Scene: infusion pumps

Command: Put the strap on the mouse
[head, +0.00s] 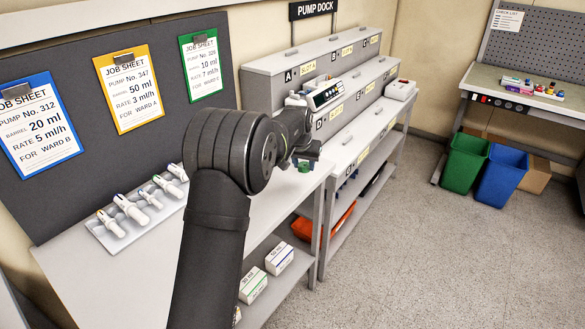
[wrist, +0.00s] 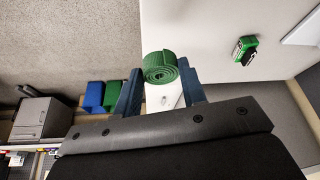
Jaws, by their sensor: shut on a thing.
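The strap (wrist: 160,66) is a rolled green band. In the wrist view it sits between the two blue fingers of my gripper (wrist: 160,76), which is shut on it. In the head view my gripper (head: 305,158) is above the right end of the near bench, with a bit of green at its tip. A small green and black thing (wrist: 246,50) lies on the white surface, apart from my gripper. I cannot tell whether it is the mouse, and no other mouse is clear.
Pumps stand on the grey pump dock (head: 275,77) behind my gripper. A tray of syringes (head: 106,237) lies on the left of the bench. Green (head: 465,163) and blue (head: 502,174) bins stand on the floor at right. The bench front is mostly clear.

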